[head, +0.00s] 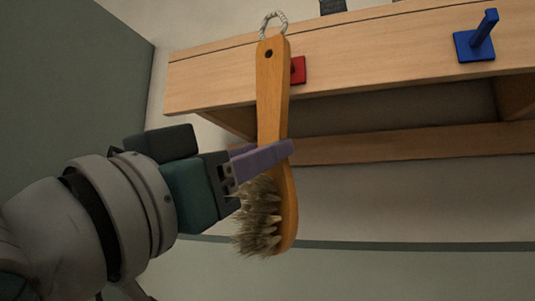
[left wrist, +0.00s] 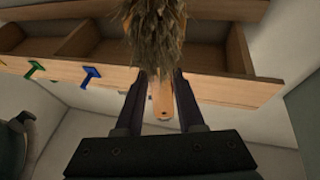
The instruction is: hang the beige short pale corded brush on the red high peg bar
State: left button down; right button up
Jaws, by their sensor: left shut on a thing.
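The brush has a light wooden handle (head: 272,90) with pale bristles (head: 260,215) at its lower end and a corded loop (head: 273,22) at its top. It hangs nearly upright in the head view. My left gripper (head: 262,158) is shut on it just above the bristles; in the left wrist view the bristles (left wrist: 155,35) and handle end (left wrist: 163,100) show between the fingers. The red peg bar's base (head: 298,70) shows on the wooden board just behind the handle; the handle hides its peg. My right gripper is not in view.
A blue peg (head: 485,28) on a blue base stands on the board (head: 390,50) to the right. In the left wrist view a green peg (left wrist: 35,68), a yellow one and the blue peg (left wrist: 91,74) line the board's front. Open wooden compartments lie behind it.

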pick_arm(q)
jog(key=shift+w+d+f+b, duration=0.2)
jog(key=shift+w+d+b, duration=0.2)
jog(key=shift+w, duration=0.6)
jog(key=shift+w+d+f+b, duration=0.15)
jog(key=shift+w+d+b, duration=0.2)
jog(key=shift+w, duration=0.7)
jog(key=shift+w+d+f+b, duration=0.25)
jog(key=shift+w+b, duration=0.2)
jog(key=shift+w, duration=0.55)
jog(key=shift+c, duration=2.2)
grip_release()
jog(key=shift+a, duration=0.1)
jog(key=shift+v, duration=3.45)
